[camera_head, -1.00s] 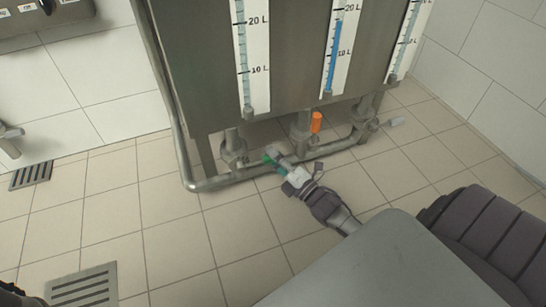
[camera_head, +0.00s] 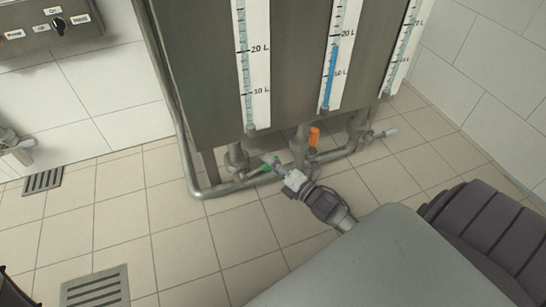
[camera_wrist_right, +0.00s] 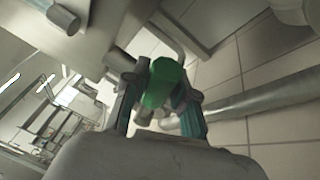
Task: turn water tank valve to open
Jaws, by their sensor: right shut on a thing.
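The steel water tank (camera_head: 195,75) stands at the back with level gauges on its front; the middle gauge (camera_head: 331,75) shows a blue column. Below it are valves with a green handle (camera_head: 263,167), an orange handle (camera_head: 314,137) and a white handle (camera_head: 388,133). The orange handle points up; the white one points to the right. My right gripper (camera_head: 274,165) is at the green handle, and in the right wrist view the green handle (camera_wrist_right: 163,82) sits between its two fingers (camera_wrist_right: 158,105), which are shut on it.
A steel pipe (camera_head: 230,188) runs low along the tank's front. A control panel (camera_head: 48,32) with a knob is on the left wall. Floor drains (camera_head: 97,287) lie at the left. The tiled floor before the tank is clear.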

